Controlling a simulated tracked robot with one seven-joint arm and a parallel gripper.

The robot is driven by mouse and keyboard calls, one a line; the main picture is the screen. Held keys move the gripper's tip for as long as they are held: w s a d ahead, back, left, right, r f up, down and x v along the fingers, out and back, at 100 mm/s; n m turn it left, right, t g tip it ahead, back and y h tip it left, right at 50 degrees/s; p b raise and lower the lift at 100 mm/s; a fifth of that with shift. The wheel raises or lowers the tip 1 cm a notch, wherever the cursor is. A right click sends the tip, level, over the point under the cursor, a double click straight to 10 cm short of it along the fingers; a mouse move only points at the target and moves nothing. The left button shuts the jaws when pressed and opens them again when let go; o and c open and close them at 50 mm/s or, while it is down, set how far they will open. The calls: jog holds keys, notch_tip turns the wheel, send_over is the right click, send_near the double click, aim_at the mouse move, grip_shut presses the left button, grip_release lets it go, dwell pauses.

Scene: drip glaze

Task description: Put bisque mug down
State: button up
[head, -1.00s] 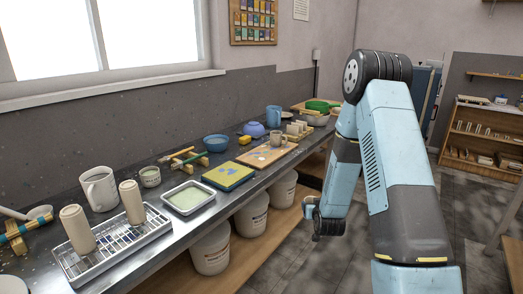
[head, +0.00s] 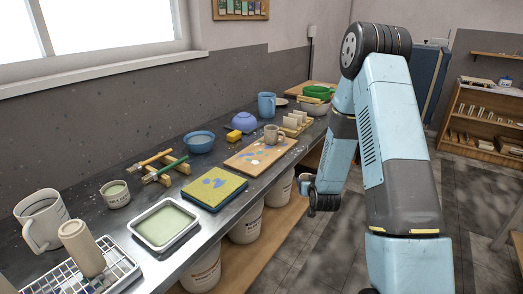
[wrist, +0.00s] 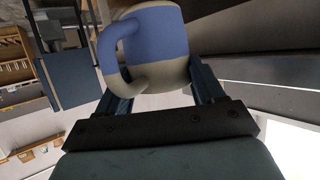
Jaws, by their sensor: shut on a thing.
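The bisque mug (wrist: 155,42) is between the two fingers of my gripper (wrist: 160,82) in the wrist view. It has a bare beige band and a blue glazed part, and its handle points left. My gripper is shut on it. In the head view my gripper (head: 312,194) hangs in the air to the right of the counter's front edge, and a small pale part of the mug (head: 305,178) shows beside it. Most of the mug is hidden there.
White buckets (head: 246,222) stand on the shelf below. Floor to the right is open.

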jog(key=shift+a, duration=0.4)
